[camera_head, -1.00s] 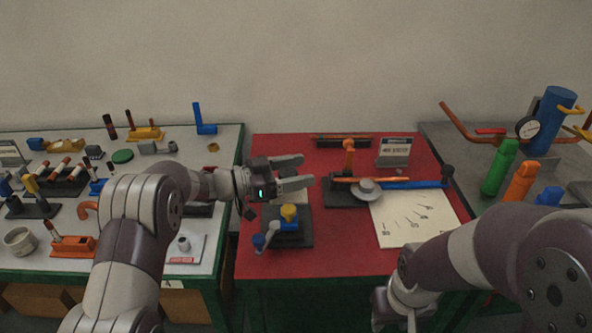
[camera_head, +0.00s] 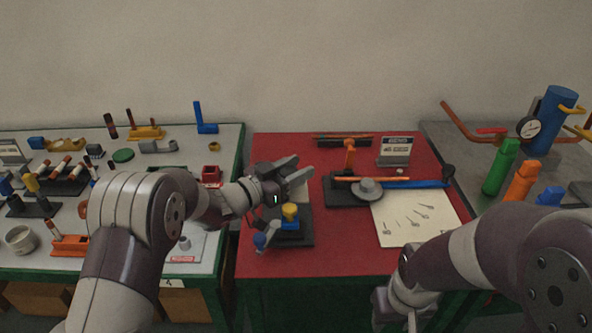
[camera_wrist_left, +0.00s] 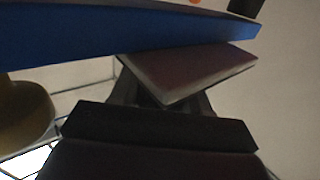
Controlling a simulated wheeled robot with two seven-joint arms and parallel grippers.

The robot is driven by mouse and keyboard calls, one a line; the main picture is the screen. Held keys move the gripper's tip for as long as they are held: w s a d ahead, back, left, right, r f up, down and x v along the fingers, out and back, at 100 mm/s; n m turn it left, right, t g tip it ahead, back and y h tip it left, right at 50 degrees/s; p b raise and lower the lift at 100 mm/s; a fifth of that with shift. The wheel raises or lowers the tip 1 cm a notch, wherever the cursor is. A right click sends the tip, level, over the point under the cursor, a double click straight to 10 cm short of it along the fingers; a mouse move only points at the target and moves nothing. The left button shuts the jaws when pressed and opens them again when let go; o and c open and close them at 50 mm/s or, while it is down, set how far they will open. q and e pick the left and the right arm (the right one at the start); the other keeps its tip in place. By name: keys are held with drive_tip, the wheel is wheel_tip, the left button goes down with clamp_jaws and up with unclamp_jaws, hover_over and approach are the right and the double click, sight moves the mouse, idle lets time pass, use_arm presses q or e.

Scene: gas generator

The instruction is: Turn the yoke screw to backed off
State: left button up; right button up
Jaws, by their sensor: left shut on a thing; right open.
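A small fixture stands on a black base (camera_head: 295,238) at the left of the red table, with a yellow knob (camera_head: 290,211), blue parts and a blue-and-grey handle (camera_head: 263,240). I take it for the yoke screw assembly. My left gripper (camera_head: 298,172) is just above and behind the yellow knob, its fingers slanting up and right. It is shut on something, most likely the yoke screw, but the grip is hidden. In the left wrist view a blue bar (camera_wrist_left: 120,35) crosses near the finger, with a yellow-brown round part (camera_wrist_left: 22,118) at left. My right gripper (camera_head: 398,308) is partly hidden at the bottom.
A marked sheet (camera_head: 412,218) lies in front. A small sign (camera_head: 395,152) stands behind. The red table's front is clear (camera_head: 320,264).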

use_arm(q)
drive_tip(key=shift+r, duration=0.25)
drive_tip(key=o, duration=1)
drive_tip(key=shift+a+f, duration=0.1)
drive_tip(key=v, duration=1.2)
drive_tip(key=shift+s+a, duration=0.2)
drive_tip(key=shift+s, duration=0.05)
drive_tip(key=shift+o, duration=0.2)
